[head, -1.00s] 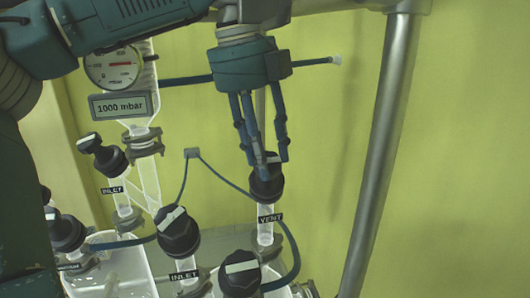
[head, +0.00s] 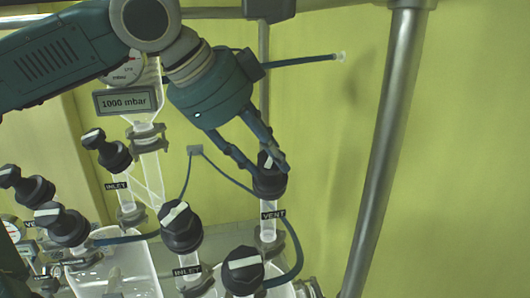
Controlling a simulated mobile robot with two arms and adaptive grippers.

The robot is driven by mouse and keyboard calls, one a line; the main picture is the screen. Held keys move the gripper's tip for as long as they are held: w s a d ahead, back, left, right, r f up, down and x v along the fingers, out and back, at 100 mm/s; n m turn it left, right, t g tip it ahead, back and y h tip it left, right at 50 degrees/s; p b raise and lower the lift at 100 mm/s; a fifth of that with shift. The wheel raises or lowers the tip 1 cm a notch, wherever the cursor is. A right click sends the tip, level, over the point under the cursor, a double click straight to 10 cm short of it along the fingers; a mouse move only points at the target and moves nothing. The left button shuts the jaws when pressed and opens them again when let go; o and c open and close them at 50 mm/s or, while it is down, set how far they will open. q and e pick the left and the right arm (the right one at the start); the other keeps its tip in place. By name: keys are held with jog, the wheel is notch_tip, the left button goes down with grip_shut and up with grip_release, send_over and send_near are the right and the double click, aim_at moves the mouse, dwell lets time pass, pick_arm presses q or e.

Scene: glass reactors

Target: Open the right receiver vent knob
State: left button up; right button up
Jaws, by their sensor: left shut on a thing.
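The black vent knob (head: 269,183) sits on top of a clear glass neck with a black "VENT" label (head: 272,215), right of centre in the head view. My left gripper (head: 264,166) reaches down to it from the upper left, tilted. Its fingers are shut on the top of the knob and partly cover the knob's white mark, so I cannot read its angle clearly. My right gripper is not in view.
Other black knobs with white marks stand close by: an inlet knob (head: 181,227), a front knob (head: 242,270) and several at the left. A blue hose (head: 292,250) curves past the vent neck. A thick metal post (head: 385,150) stands at the right.

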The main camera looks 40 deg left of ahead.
pick_arm(q)
jog(key=n+t, duration=0.1)
jog(key=n, duration=0.1)
jog(key=n+t+y+b, duration=0.1)
jog(key=n, duration=0.1)
jog(key=shift+d+r+n, duration=0.15)
jog(key=shift+n, duration=0.15)
jog(key=n+y+b, duration=0.1)
jog(key=n, duration=0.1)
jog(key=n+t+y+b, duration=0.1)
jog(key=n, duration=0.1)
jog(key=shift+s+d+t+b, duration=0.15)
jog(key=shift+t+b, duration=0.15)
jog(key=shift+b, duration=0.1)
jog(key=n+y+b, duration=0.1)
jog(key=n+b, duration=0.1)
jog(key=n+y+b, duration=0.1)
jog(key=n+b, duration=0.1)
jog(key=n+y+b, duration=0.1)
jog(key=n+b, duration=0.1)
jog(key=shift+d+f+n, duration=0.35)
jog(key=shift+f+n, duration=0.05)
jog(key=n+y+b, duration=0.2)
jog(key=n, duration=0.1)
jog(key=shift+d, duration=0.15)
jog(key=shift+r+n+y+b, duration=0.15)
jog(key=shift+n+y+b, duration=0.35)
jog(key=shift+n, duration=0.6)
